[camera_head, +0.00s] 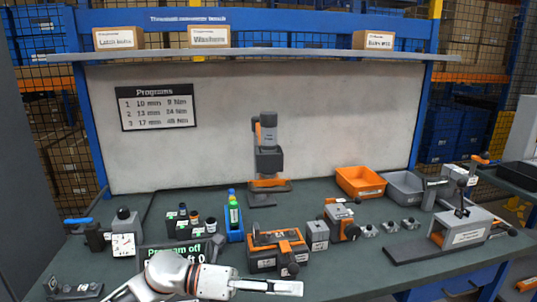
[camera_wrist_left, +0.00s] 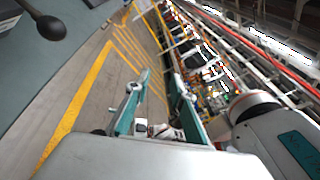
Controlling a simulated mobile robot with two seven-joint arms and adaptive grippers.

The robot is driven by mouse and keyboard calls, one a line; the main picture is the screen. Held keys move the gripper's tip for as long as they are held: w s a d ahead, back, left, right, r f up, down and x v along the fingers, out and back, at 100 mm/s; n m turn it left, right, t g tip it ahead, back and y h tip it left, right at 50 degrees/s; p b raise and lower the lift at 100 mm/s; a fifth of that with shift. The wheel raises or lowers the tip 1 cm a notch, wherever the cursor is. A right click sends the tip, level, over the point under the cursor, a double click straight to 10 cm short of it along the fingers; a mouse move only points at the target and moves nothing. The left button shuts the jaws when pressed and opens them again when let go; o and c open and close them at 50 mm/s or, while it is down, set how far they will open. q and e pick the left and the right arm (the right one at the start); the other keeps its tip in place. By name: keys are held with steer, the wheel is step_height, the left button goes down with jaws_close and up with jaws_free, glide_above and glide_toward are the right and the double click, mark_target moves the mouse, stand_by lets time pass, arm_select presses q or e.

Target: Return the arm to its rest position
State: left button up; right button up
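My left arm comes in at the bottom of the head view, and its gripper (camera_head: 285,287) points right along the front edge of the workbench (camera_head: 340,275). In the left wrist view the two teal fingers of this gripper (camera_wrist_left: 161,82) stand apart with nothing held between them. Past the fingers that view shows floor with yellow lines and blurred shelving. My right gripper shows in neither view.
Close by the left arm are a "Program off" display (camera_head: 175,254) and a dark block (camera_head: 75,288). An orange-topped fixture (camera_head: 277,250) stands behind the gripper. A lever press (camera_head: 455,230), orange bin (camera_head: 360,182) and grey bin (camera_head: 403,188) stand to the right.

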arm_select(q)
steer(key=w+a+f+n+t+y, duration=0.1)
steer(key=a+f+n+t+y, duration=0.1)
steer(key=a+f+n+t, duration=0.5)
steer(key=a+f+n+t+y, duration=0.15)
steer(key=n+t, duration=0.35)
steer(key=n, duration=0.7)
steer(key=w+a+f+n+t+y, duration=0.1)
steer(key=a+f+n+t+y, duration=0.3)
steer(key=n, duration=0.5)
steer(key=s+a+f+n+g+y, duration=0.1)
steer(key=s+a+f+n+y, duration=0.1)
steer(key=s+f, duration=0.4)
steer(key=s+a+f+n+g+y, duration=0.2)
steer(key=s+a+f+n, duration=0.3)
steer(key=f, duration=0.4)
steer(key=s+a+f+n+g+y, duration=0.1)
steer(key=s+a+f+n+y, duration=0.2)
steer(key=s+f+n, duration=0.3)
step_height(320, 180, down, 2)
steer(key=shift+s+a+f, duration=0.1)
steer(key=shift+s+a, duration=0.35)
steer(key=shift+a, duration=0.2)
